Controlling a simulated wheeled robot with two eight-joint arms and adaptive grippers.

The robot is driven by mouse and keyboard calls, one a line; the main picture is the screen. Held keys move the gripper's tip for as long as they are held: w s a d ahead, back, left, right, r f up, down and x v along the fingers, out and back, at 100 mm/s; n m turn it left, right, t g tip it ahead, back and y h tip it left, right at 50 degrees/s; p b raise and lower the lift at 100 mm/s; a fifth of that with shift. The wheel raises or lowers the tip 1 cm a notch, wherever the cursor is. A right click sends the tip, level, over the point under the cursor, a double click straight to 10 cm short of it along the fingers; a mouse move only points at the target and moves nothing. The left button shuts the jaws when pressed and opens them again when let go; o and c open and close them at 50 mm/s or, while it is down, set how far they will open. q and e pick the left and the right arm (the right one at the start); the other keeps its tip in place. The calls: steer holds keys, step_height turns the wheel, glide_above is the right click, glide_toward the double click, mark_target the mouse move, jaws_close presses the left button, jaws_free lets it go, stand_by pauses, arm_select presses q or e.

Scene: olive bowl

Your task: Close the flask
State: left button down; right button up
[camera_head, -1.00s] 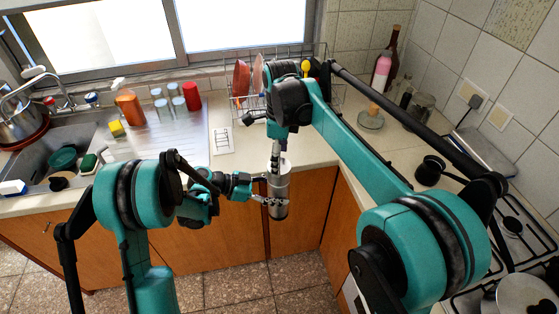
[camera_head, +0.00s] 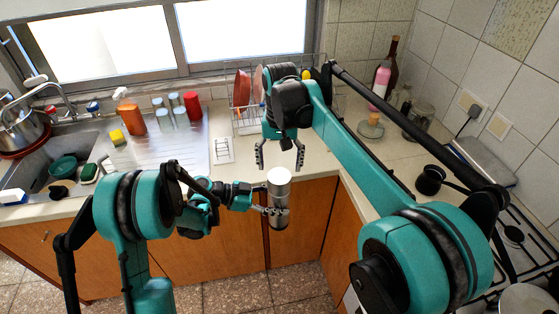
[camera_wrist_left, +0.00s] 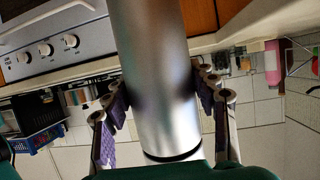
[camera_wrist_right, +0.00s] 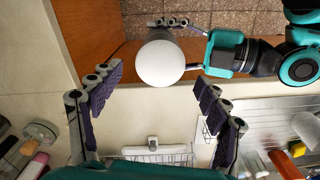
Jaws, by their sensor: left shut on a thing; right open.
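A silver cylindrical flask (camera_head: 280,192) stands roughly upright in front of the counter's front edge, held by my left gripper (camera_head: 277,211). The left fingers are on either side of the metal body, which also fills the middle of the left wrist view (camera_wrist_left: 155,80). The top of the flask is a plain white round cap (camera_wrist_right: 160,63) in the right wrist view, with no opening showing. My right gripper (camera_head: 281,157) is open and empty, just above and behind the flask top. In the right wrist view its fingers (camera_wrist_right: 158,90) are spread wide, apart from the cap.
Behind are a dish rack (camera_head: 243,120), a white wall-socket-like plate (camera_head: 223,150) on the counter and a sink (camera_head: 50,165) at left. Bottles (camera_head: 381,78) and a jar stand at back right, near the stove (camera_head: 520,225).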

mark_target(279, 176)
steer(key=n, duration=0.7)
steer(key=shift+r+n, duration=0.3)
steer(key=shift+r, duration=0.05)
steer(key=shift+f, duration=4)
steer(key=c, duration=1.2)
steer(key=o, duration=1.4)
steer(key=shift+c, duration=0.2)
